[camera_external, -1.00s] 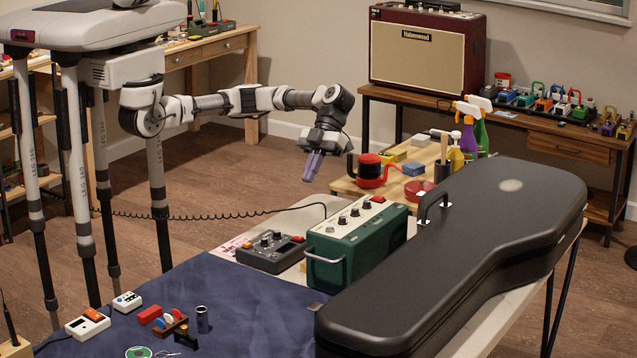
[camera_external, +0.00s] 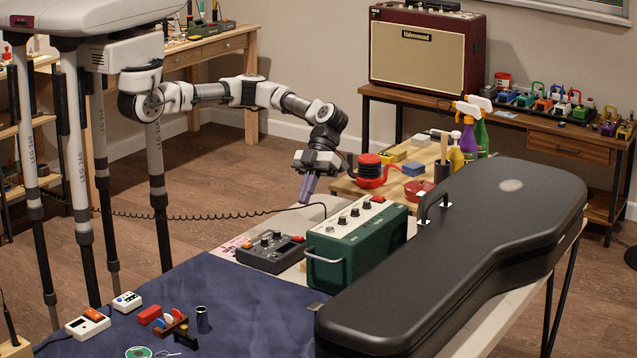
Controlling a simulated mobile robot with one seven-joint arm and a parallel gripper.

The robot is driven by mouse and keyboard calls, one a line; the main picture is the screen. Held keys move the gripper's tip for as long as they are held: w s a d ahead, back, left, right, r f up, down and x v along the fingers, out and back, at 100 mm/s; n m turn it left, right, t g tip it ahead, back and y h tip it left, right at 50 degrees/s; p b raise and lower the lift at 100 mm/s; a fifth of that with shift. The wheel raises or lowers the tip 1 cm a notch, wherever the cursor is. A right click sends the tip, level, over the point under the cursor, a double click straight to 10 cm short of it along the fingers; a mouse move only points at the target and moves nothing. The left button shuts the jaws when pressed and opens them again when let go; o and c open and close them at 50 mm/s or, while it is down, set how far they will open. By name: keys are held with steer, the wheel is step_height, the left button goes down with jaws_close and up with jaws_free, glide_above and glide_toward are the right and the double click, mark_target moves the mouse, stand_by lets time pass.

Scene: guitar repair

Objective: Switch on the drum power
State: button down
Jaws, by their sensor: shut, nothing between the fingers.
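A dark grey box with knobs and a small red display or switch (camera_external: 270,250) sits on the bench, left of a green amplifier-like unit (camera_external: 355,245) with a cream top, several black knobs and a red part at its right end. Nothing in view is clearly marked as the drum power, so I cannot tell which control it is. My gripper (camera_external: 306,190) is shut and empty, its purple-grey fingers pointing down. It hangs in the air above and behind these two units, apart from both.
A large black guitar case (camera_external: 470,255) fills the right of the bench. A dark blue mat (camera_external: 240,310) carries small tools at the left. A coiled cable (camera_external: 180,217) runs behind. A red kettle-like pot (camera_external: 371,170) stands on a wooden surface at the back.

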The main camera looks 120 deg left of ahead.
mark_target(300, 238)
steer(key=d+f, duration=0.1)
steer(key=f, duration=0.1)
steer(key=d+f+p, duration=0.1)
steer(key=f, duration=0.1)
steer(key=w+d+f+p, duration=0.1)
steer(key=shift+f, duration=0.4)
steer(key=shift+a+f, duration=0.1)
steer(key=shift+f, duration=0.4)
steer(key=shift+w+f, duration=0.1)
steer(key=shift+w+f+b, duration=0.15)
steer(key=shift+f+b, duration=0.2)
steer(key=shift+f, duration=0.05)
steer(key=shift+r, duration=0.2)
steer(key=shift+f, duration=0.1)
steer(key=shift+s+p, duration=0.5)
steer(key=shift+s, duration=0.45)
